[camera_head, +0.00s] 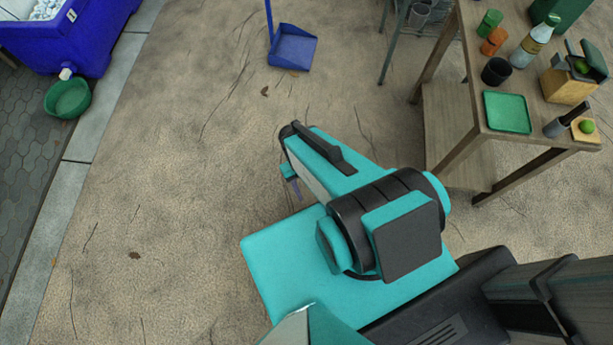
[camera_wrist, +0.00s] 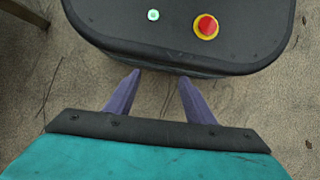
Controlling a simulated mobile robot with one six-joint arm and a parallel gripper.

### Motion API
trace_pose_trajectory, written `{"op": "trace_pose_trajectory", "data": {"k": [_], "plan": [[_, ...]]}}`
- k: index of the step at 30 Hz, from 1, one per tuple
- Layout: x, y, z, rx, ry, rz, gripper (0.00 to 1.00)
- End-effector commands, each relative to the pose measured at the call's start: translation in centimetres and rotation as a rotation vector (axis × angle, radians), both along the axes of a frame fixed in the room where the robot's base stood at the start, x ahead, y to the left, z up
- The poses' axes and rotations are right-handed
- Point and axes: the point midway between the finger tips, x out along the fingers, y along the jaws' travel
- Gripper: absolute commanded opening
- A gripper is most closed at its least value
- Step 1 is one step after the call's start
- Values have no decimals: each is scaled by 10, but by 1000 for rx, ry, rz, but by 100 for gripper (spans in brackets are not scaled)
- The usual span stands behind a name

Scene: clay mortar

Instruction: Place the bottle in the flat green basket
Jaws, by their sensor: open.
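A clear bottle with a light label (camera_head: 530,46) stands upright on the wooden table at the upper right of the head view. A flat, square green basket (camera_head: 507,112), looking like a shallow tray, lies on the same table nearer its front edge and appears empty. My gripper (camera_head: 295,188) is low over the sandy ground in the head view, well left of the table and away from both. In the wrist view my gripper (camera_wrist: 158,77) shows two purple fingers spread apart with nothing between them. The bottle and basket are out of the wrist view.
The wooden table (camera_head: 468,160) also holds a dark cup (camera_head: 496,71), orange and green cans, a wooden box (camera_head: 568,88) and a small stand with a green ball. A round green basin (camera_head: 68,98) and blue bin (camera_head: 62,35) are at left. Open ground lies between.

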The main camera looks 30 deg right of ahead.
Motion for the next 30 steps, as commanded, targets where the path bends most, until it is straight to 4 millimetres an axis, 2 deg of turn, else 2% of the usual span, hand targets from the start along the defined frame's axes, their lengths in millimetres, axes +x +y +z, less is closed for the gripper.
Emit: {"op": "trace_pose_trajectory", "data": {"k": [1,5,22,25,30], "plan": [[-8,5,-2,1,9,-15,49],[-16,12,-5,1,19,-43,49],[-16,12,-5,1,19,-43,49],[-15,12,-5,1,19,-43,32],[-15,12,-5,0,19,-42,31]]}}
